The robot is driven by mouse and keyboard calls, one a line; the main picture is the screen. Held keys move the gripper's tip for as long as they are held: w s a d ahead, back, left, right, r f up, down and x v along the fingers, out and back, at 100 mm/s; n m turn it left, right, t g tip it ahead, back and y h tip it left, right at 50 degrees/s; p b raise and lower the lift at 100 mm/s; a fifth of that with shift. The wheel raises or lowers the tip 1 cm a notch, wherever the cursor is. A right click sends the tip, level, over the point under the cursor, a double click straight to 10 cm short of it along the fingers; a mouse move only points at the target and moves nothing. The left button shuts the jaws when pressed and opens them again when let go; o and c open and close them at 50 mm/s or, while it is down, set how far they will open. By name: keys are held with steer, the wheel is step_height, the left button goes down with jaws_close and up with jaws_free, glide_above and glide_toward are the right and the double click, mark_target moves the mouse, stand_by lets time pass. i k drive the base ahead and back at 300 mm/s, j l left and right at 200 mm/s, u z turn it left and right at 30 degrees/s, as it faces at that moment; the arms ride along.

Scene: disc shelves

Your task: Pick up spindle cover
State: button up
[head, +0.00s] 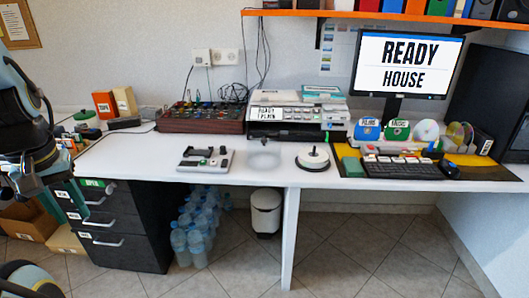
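A pale, see-through round thing (265,160), which looks like the spindle cover, rests on the white desk between a grey device and the disc spindle. The spindle (313,159) is a low white round stack with a dark post in its middle. My gripper (45,193) is at the left edge of the head view, in front of the desk's left end and well left of the cover.
A grey device (206,159) stands left of the cover, and a printer (297,115) stands behind. A keyboard (402,168) and disc holders (398,131) are to the right. The black drawer unit (122,226) is under the desk near my arm. An orange shelf (380,15) hangs above.

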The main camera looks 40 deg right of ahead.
mark_target(263, 154)
steer(key=u, duration=0.35)
steer(key=k+l+u, duration=0.1)
steer(key=l+u, duration=0.15)
steer(key=k+l+u, duration=0.1)
steer(key=l+u, duration=0.15)
steer(key=l, duration=0.2)
steer(key=k+l+u, duration=0.25)
steer(key=k+l, duration=0.15)
steer(key=l, duration=0.25)
steer(key=k+l+u, duration=0.1)
steer(key=l, duration=0.3)
steer(key=k+l, duration=0.3)
steer(key=k+l+u, duration=0.1)
steer(key=l, duration=0.4)
steer(key=k+l, duration=0.25)
steer(key=l, duration=0.1)
